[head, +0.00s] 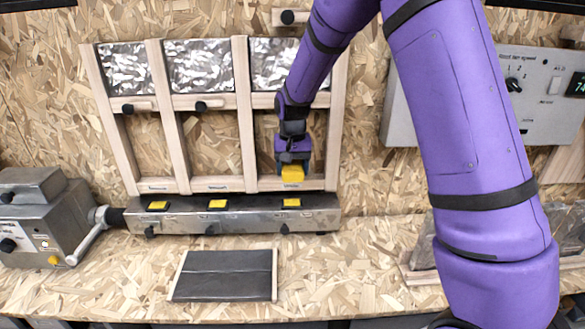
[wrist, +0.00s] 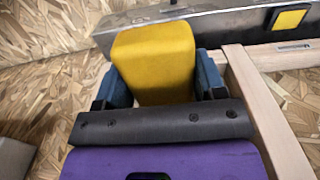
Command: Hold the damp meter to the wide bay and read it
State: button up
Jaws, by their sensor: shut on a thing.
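My gripper (head: 293,158) is shut on a yellow block (head: 292,174), which I take to be the damp meter. The block also shows in the wrist view (wrist: 155,60), between two blue fingers. No display shows on its visible faces. The wooden frame (head: 244,110) has three bays side by side. The right bay (head: 318,130) looks widest, and my gripper is in front of its lower open part, above the bottom rail. Whether the meter touches the chipboard behind is hidden.
A metal rail (head: 240,222) with three yellow pads and black knobs lies below the frame. A grey machine with a crank (head: 40,220) stands left. A grey panel with a dial and green display (head: 545,95) hangs right. A dark flat panel (head: 222,275) lies in front.

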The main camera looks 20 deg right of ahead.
jog(key=shift+w+r, duration=0.1)
jog(key=s+a, duration=0.3)
jog(key=s, duration=0.6)
jog(key=shift+s, duration=0.25)
dwell(0.9)
